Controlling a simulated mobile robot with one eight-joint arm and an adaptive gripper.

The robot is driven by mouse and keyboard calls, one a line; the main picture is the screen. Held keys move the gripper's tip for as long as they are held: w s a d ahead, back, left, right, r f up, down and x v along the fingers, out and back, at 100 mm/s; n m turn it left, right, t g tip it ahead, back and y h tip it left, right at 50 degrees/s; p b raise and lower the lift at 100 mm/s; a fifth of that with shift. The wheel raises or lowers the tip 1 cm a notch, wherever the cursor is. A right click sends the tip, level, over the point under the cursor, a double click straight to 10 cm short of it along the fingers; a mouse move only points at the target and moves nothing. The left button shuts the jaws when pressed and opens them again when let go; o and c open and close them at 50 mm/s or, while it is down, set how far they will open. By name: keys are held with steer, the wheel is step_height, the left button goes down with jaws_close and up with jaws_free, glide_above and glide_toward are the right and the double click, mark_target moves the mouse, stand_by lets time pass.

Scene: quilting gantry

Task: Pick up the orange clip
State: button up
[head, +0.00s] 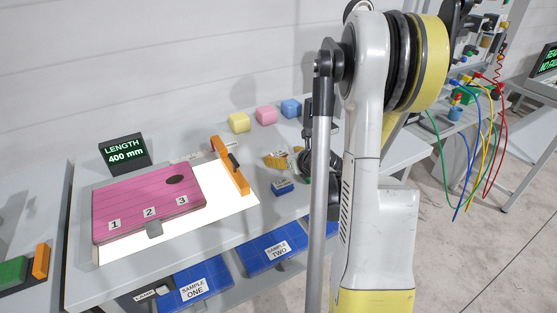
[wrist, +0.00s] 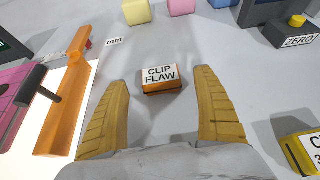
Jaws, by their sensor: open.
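The orange clip (wrist: 162,88) lies on the grey table top in the wrist view, with a white label reading CLIP FLAW. My gripper (wrist: 161,78) is open, one yellow finger on each side of the clip in the picture. A gap shows between the clip and each finger, and nothing is held. In the head view my gripper (head: 286,158) is low over the table, right of the orange bar. I cannot make out the orange clip in the head view; my gripper and arm cover that area.
The orange bar (wrist: 66,95) and pink quilted panel (head: 150,203) are to the left. A blue labelled block (head: 283,187) sits in front of my gripper. Yellow (head: 239,122), pink (head: 265,115) and blue (head: 291,108) blocks stand behind. A yellow labelled object (wrist: 297,152) is at lower right.

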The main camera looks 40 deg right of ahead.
mark_target(279, 154)
steer(key=b+x, duration=0.1)
steer(key=x, duration=0.2)
steer(key=shift+w+d+f, duration=0.1)
steer(key=shift+w+f, duration=0.1)
steer(key=shift+w, duration=0.15)
steer(key=shift+r, duration=0.15)
steer(key=c, duration=1.2)
steer(key=shift+r, duration=0.1)
